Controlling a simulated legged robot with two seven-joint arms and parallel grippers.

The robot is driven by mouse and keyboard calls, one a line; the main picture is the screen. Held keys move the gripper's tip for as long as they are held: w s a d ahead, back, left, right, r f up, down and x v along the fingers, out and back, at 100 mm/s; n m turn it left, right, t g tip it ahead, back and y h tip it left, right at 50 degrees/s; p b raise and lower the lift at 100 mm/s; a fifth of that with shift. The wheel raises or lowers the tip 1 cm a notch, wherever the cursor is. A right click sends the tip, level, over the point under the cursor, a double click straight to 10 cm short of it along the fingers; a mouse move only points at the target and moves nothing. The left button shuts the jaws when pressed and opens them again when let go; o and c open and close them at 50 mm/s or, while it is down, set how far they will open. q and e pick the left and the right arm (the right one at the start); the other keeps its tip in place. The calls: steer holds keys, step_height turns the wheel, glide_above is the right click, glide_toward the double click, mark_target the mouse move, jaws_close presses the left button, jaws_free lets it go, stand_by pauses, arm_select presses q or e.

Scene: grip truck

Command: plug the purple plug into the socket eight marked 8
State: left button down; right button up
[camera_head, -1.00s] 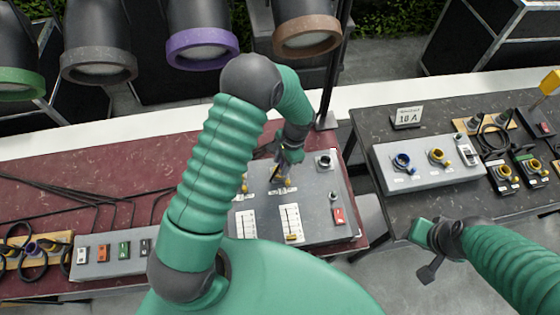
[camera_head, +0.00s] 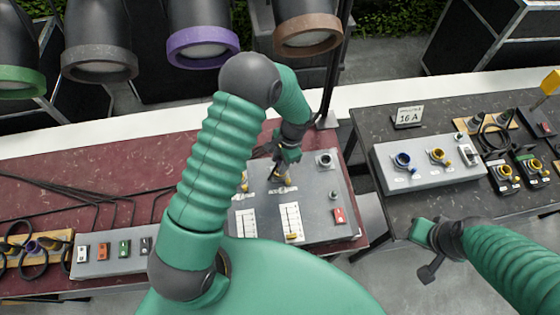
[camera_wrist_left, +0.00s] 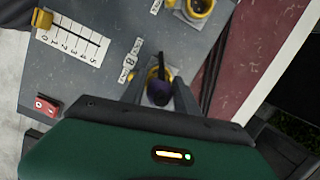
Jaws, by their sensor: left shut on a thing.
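My left gripper (camera_head: 281,174) is over the grey panel (camera_head: 325,215) on the red table. In the left wrist view its fingers are shut on the purple plug (camera_wrist_left: 158,93). The plug is lined up over a yellow-ringed socket (camera_wrist_left: 152,73), next to a label marked 8 (camera_wrist_left: 130,60). The plug hides most of that socket, and I cannot tell whether it is seated in it. In the head view the plug is mostly hidden by the gripper. My right gripper (camera_head: 426,252) hangs by the dark table's front edge; its finger opening is not clear.
Another yellow socket (camera_wrist_left: 199,7) sits near the first on the panel. A slider scale (camera_wrist_left: 75,40) and a red switch (camera_wrist_left: 46,105) are also there. The dark table at right holds a box with blue and yellow sockets (camera_head: 420,166) and a 16 A sign (camera_head: 410,116).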

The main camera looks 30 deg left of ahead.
mark_target(278, 166)
arm_select(q)
steer(key=shift+a+f+b, duration=0.3)
steer(key=shift+a+f, duration=0.2)
steer(key=shift+f, duration=0.1)
arm_select(e)
steer(key=shift+a+f, duration=0.3)
steer(key=shift+a, duration=0.2)
arm_select(q)
steer(key=shift+d, duration=0.15)
arm_select(e)
steer(key=shift+d+f, duration=0.1)
arm_select(q)
steer(key=shift+d+f+b, duration=0.2)
steer(key=shift+b, duration=0.1)
arm_select(e)
steer(key=shift+d+f, duration=0.2)
steer(key=shift+d, duration=0.05)
arm_select(q)
steer(key=shift+a+f, duration=0.2)
steer(key=shift+f, duration=0.25)
arm_select(e)
steer(key=shift+a+f, duration=0.2)
steer(key=shift+a, duration=0.05)
arm_select(q)
steer(key=shift+d+f+b, duration=0.1)
steer(key=shift+f+b, duration=0.3)
steer(key=shift+b, duration=0.15)
arm_select(e)
steer(key=shift+d+f, duration=0.15)
steer(key=shift+f, duration=0.2)
